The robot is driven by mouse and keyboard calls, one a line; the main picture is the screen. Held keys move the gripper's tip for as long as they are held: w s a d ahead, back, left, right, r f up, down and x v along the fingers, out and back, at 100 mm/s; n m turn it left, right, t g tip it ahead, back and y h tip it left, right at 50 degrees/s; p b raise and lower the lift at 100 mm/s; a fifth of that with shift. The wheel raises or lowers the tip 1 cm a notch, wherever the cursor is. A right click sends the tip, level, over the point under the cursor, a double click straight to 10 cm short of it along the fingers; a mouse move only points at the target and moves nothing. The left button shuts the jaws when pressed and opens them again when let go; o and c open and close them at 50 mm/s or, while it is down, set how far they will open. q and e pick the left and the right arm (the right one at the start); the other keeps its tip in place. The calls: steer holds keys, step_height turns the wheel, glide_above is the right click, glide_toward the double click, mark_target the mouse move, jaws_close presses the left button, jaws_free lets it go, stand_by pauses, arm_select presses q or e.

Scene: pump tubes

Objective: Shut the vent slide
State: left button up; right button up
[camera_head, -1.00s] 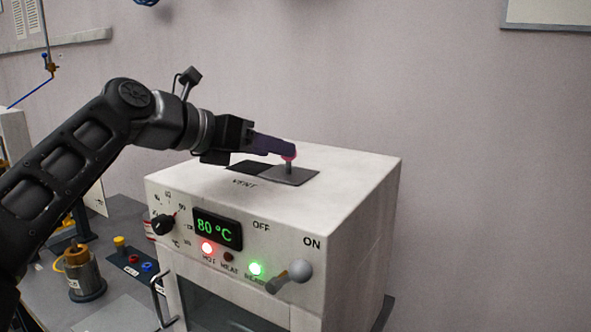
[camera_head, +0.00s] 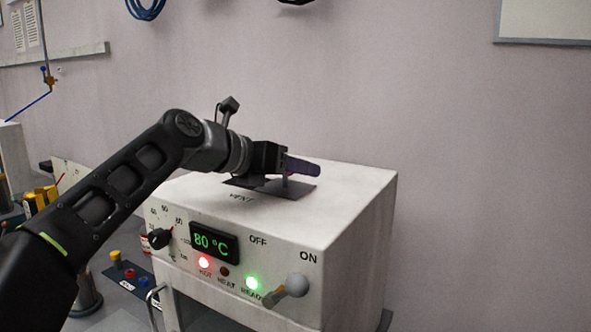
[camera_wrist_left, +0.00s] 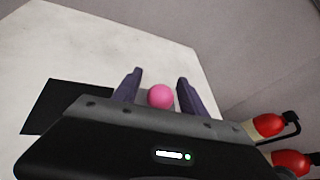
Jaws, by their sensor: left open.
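The vent slide is a grey plate (camera_head: 302,187) on top of the white oven (camera_head: 350,185), with a short post and a pink knob (camera_wrist_left: 160,96). A dark vent opening (camera_head: 239,182) shows to the plate's left, and the wrist view shows it too (camera_wrist_left: 58,110). My left gripper (camera_head: 314,168) is open over the plate. In the wrist view its two purple fingers stand on either side of the knob, with gaps between. My right gripper is out of view.
The rest of the oven top is clear.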

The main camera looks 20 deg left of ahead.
arm_select(q)
steer(key=shift+c, duration=0.5)
jaws_close()
stand_by(1.0)
